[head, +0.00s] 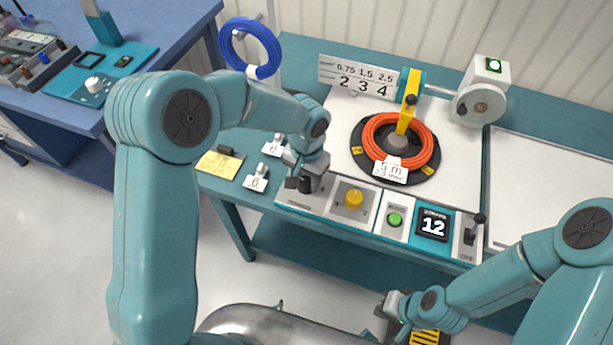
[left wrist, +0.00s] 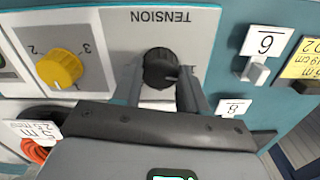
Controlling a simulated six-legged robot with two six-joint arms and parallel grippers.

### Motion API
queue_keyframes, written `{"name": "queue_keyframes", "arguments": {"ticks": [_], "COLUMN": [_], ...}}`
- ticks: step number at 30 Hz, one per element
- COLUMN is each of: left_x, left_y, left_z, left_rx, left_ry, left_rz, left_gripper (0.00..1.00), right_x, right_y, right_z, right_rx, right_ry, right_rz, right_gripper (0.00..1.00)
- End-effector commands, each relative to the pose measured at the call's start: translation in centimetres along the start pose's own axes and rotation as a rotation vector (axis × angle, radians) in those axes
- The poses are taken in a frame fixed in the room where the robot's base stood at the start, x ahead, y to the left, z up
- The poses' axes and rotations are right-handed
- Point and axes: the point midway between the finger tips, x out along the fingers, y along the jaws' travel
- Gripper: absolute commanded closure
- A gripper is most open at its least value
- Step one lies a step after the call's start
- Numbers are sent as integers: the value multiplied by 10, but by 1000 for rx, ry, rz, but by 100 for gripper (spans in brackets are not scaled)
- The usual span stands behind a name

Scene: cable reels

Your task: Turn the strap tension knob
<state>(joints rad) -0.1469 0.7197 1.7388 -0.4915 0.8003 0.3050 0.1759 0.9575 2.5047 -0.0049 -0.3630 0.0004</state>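The black tension knob (left wrist: 161,68) sits on a pale panel under the printed word TENSION, upside down in the left wrist view. In the head view the knob (head: 305,185) is mostly hidden by my left gripper (head: 306,180). In the left wrist view the fingers of my left gripper (left wrist: 161,80) stand on both sides of the knob and appear to touch it. My right gripper (head: 393,305) is low at the bottom of the head view, away from the panel; its fingers are unclear.
A yellow knob (head: 353,198), a green button (head: 394,219), a display reading 12 (head: 432,225) and a black lever (head: 476,226) line the panel. An orange cable coil (head: 423,158) lies behind. Small white hooks (head: 257,178) and a yellow note (head: 220,164) are at left.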

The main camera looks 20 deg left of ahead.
Motion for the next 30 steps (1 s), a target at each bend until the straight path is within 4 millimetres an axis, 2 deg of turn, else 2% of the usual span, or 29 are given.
{"name": "queue_keyframes", "arguments": {"ticks": [14,30], "left_x": [-1,-2], "left_y": [0,-1], "left_z": [0,0], "left_rx": [72,530], "left_ry": [1,2], "left_rz": [-1,-2], "left_gripper": [88,88], "right_x": [1,4], "right_y": [0,1], "right_z": [0,0], "right_rx": [0,0], "right_ry": [0,0], "right_rz": [0,0], "right_gripper": [100,100]}}
